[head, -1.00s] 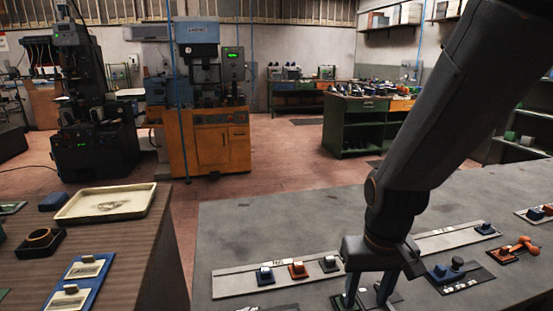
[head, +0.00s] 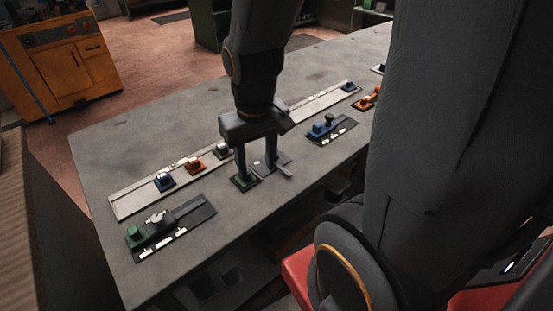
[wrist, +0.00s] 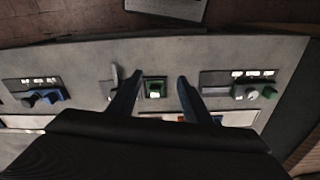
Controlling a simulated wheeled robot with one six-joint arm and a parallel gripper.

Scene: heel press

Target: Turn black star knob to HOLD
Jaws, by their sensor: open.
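A dark round knob (head: 329,119) stands beside a blue block (head: 318,129) on a dark plate with white labels, right of my gripper in the head view. It looks like the black star knob; its star shape and the label lettering are too small to make out. In the wrist view this knob (wrist: 28,101) is at the far left. In the wrist view the green block (wrist: 155,90) shows between the apart fingers.
Another dark plate with a pale knob (head: 157,217) and a green block (head: 135,233) lies at the front left. A long light strip (head: 130,204) with several coloured blocks runs behind. Bare grey tabletop (head: 120,150) lies beyond it.

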